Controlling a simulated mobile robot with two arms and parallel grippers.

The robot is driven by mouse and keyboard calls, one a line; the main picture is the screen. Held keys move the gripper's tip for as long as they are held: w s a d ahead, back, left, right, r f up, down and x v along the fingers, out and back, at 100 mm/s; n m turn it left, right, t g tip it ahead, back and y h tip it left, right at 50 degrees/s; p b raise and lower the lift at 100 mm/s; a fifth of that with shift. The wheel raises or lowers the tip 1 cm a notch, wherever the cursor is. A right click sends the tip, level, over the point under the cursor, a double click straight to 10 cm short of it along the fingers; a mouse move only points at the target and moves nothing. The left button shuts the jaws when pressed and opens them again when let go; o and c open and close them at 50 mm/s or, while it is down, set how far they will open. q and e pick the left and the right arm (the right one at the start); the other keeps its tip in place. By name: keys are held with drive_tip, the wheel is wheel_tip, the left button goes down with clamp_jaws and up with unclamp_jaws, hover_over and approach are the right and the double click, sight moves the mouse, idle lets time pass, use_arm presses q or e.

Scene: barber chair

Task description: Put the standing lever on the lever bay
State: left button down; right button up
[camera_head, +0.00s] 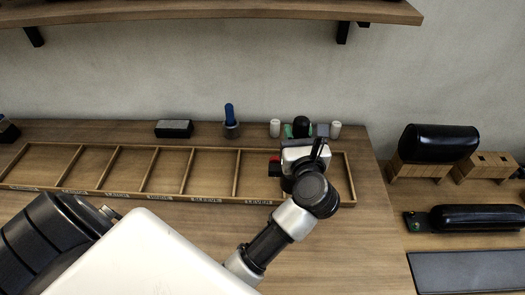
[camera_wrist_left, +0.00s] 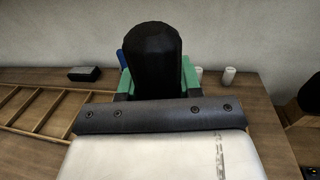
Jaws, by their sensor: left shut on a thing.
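A black round-topped piece, which I take to be the standing lever (camera_head: 302,125), shows just beyond my left gripper (camera_head: 300,134) at the back of the table. In the left wrist view the black lever (camera_wrist_left: 152,55) stands upright between the green finger pads of my left gripper (camera_wrist_left: 155,84), which is shut on it. Its lower part is hidden. The wooden divided tray (camera_head: 120,192) lies in front, with labels along its near rim. My right gripper is not in view.
A blue-handled item in a grey cup (camera_head: 231,129) and a dark box (camera_head: 174,129) stand behind the tray. White cylinders (camera_head: 275,128) (camera_head: 336,129) flank the gripper. Black cushions (camera_head: 440,142) lie to the right. A shelf (camera_head: 210,15) hangs above.

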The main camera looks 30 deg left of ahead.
use_arm(q)
drive_tip(key=a+f+b, duration=0.6)
drive_tip(key=a+f, duration=0.3)
drive_tip(key=shift+w+a+f, duration=0.25)
drive_tip(key=shift+w+f, duration=0.05)
drive_tip(key=shift+w, duration=0.1)
drive_tip(key=shift+f, duration=0.15)
drive_tip(key=c, duration=0.8)
unclamp_jaws()
drive_tip(key=shift+o, duration=0.2)
